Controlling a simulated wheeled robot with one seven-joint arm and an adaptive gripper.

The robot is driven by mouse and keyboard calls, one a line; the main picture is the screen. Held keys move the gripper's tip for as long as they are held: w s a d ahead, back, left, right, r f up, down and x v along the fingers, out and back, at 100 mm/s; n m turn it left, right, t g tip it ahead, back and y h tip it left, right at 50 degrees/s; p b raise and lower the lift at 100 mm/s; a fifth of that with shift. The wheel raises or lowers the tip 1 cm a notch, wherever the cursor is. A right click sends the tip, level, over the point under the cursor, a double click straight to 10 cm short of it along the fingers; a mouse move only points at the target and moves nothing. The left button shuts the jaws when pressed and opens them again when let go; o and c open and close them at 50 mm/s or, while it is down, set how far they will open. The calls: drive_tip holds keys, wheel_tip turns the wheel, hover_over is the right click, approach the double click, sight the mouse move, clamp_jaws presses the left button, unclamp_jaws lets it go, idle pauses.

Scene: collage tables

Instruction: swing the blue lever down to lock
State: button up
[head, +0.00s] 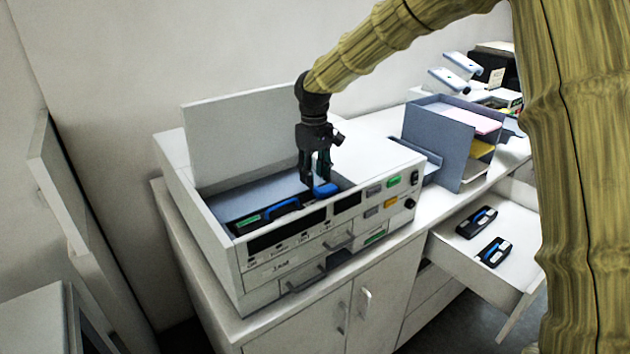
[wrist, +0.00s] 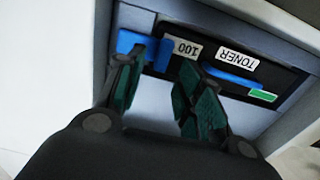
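The blue lever (head: 325,190) is at the right end of the open bay in the white office machine (head: 225,262). In the wrist view the lever (wrist: 130,40) lies behind my left fingertip, with a blue part (wrist: 163,55) showing between the fingers. The black toner cartridge (wrist: 275,80) lies in the bay, with a blue handle, a green mark and TONER and 100 labels; it also shows in the head view (head: 247,227). My gripper (head: 317,180) points down over the lever, fingers apart (wrist: 160,68) and holding nothing. I cannot tell whether a finger touches the lever.
The machine's raised lid (head: 240,130) stands behind the bay. Its button panel (head: 385,195) is to the right. A grey paper organizer (head: 430,135) stands further right on the counter. An open drawer (head: 480,265) juts out with two black-and-blue items (head: 477,221) (head: 495,252).

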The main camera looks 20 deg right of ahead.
wheel_tip(320, 180, up, 9)
drive_tip(key=shift+r, duration=0.2)
drive_tip(key=shift+a, duration=0.1)
idle(0.4)
